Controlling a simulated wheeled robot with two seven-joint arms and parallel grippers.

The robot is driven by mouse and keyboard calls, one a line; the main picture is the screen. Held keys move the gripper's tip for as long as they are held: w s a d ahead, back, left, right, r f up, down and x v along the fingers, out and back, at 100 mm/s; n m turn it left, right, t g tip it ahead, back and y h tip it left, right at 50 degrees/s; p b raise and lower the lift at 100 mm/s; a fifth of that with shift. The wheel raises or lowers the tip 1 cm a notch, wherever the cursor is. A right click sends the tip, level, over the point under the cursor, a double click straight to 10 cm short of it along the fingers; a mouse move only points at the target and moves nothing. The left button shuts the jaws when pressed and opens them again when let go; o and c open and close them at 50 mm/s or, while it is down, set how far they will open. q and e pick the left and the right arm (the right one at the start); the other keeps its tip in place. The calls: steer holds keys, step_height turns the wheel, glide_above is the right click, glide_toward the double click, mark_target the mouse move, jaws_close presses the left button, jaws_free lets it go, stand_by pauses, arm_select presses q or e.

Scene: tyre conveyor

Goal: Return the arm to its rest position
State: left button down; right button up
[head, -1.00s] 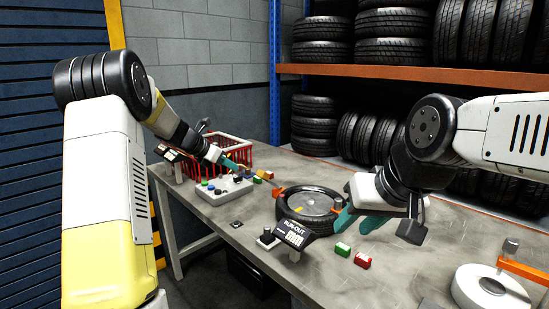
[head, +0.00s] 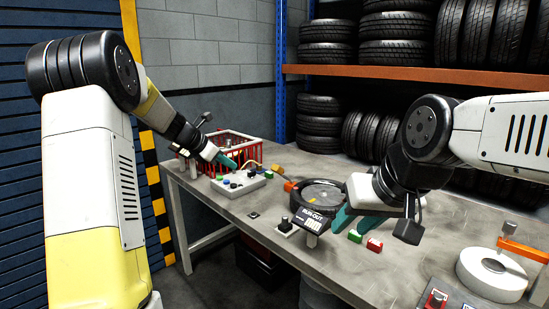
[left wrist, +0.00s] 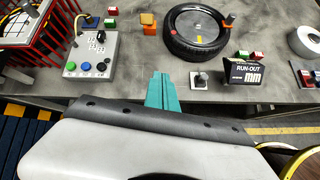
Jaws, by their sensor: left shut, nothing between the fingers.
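My left gripper (head: 227,161) is above the back left of the workbench, beside the button box in the head view. My right gripper (head: 350,218) hangs over the bench near the tyre. Its teal fingers are partly hidden by its own wrist, so I cannot tell how far apart they are. The black tyre (head: 333,190) lies flat on the bench, and shows whole in the left wrist view (left wrist: 171,39).
A grey button box (head: 240,182) and a red crate (head: 246,146) stand at the bench's left end. The RUN-OUT display (head: 313,220), a joystick (head: 285,226), green and red buttons (head: 355,236) and a white roll (head: 492,275) occupy the bench. Tyre racks stand behind.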

arm_select(q)
steer(key=s+d+r+m+y, duration=0.1)
steer(key=s+r+m, duration=0.1)
steer(key=s+m, duration=0.3)
steer(key=s+d+r+m+g, duration=0.1)
steer(key=s+r+m, duration=0.2)
steer(key=s, duration=0.4)
steer(key=s+d+r+m+y, duration=0.1)
steer(key=s+r+m, duration=0.15)
steer(key=s, duration=0.35)
steer(key=s+a+f+m+y, duration=0.1)
steer(key=s+f+m, duration=0.1)
steer(key=s+m, duration=0.5)
steer(key=s+a+f+m+y, duration=0.1)
steer(key=s+m, duration=0.7)
steer(key=s, duration=0.5)
steer(key=shift+s+f+t+y, duration=0.3)
steer(key=shift+f+y, duration=0.1)
steer(key=shift+a, duration=0.1)
